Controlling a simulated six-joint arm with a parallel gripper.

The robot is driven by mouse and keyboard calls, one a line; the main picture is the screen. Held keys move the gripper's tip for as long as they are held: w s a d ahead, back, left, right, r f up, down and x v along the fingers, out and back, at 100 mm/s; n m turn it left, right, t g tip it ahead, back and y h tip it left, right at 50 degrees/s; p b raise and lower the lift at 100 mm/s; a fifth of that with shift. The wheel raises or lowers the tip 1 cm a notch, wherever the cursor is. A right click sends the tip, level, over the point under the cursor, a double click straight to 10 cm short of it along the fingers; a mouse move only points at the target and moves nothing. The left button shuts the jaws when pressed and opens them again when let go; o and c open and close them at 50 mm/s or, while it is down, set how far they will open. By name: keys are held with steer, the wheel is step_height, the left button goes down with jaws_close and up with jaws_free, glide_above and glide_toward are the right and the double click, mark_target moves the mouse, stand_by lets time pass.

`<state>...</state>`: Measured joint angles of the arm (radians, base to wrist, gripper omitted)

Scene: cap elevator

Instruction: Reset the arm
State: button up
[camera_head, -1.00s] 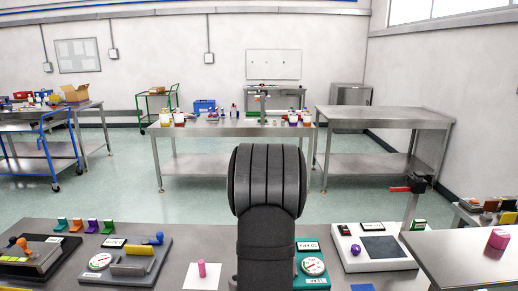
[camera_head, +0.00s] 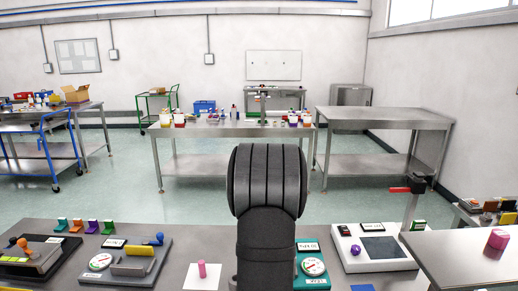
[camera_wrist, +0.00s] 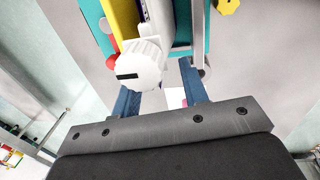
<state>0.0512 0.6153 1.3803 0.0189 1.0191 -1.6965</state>
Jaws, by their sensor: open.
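My arm (camera_head: 267,190) stands upright in the middle of the head view and hides my gripper there. In the wrist view my gripper (camera_wrist: 160,85) shows two blue fingers spread apart, with nothing clearly held between them. Just beyond the fingers is a teal device (camera_wrist: 92,18) with a round white knob (camera_wrist: 141,64) that has a black slot. It also has yellow and red parts. I cannot tell whether the fingers touch it. In the head view a teal gauge unit (camera_head: 312,279) is partly hidden behind my arm.
The grey bench (camera_head: 185,240) holds a pink cylinder (camera_head: 202,269) on white paper, a gauge device (camera_head: 135,262) at left and a white device (camera_head: 375,247) with a purple ball at right. A side table (camera_head: 470,262) stands at the right. Other tables are farther back.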

step_height(320, 180, up, 10)
steer(key=s+r, duration=0.1)
steer(key=f, duration=0.8)
steer(key=w+f, duration=0.1)
steer(key=f, duration=0.3)
steer(key=shift+w+r, duration=0.1)
steer(key=shift+r, duration=0.05)
step_height(320, 180, up, 10)
steer(key=f, duration=0.1)
steer(key=w+a+m, duration=0.1)
steer(key=a, duration=1.5)
steer(key=w+d+f+n, duration=0.1)
steer(key=w, duration=0.9)
steer(key=w+a+f, duration=0.2)
steer(key=a+f, duration=0.2)
steer(key=a, duration=0.3)
steer(key=shift+a+f, duration=0.2)
steer(key=shift+f, duration=0.2)
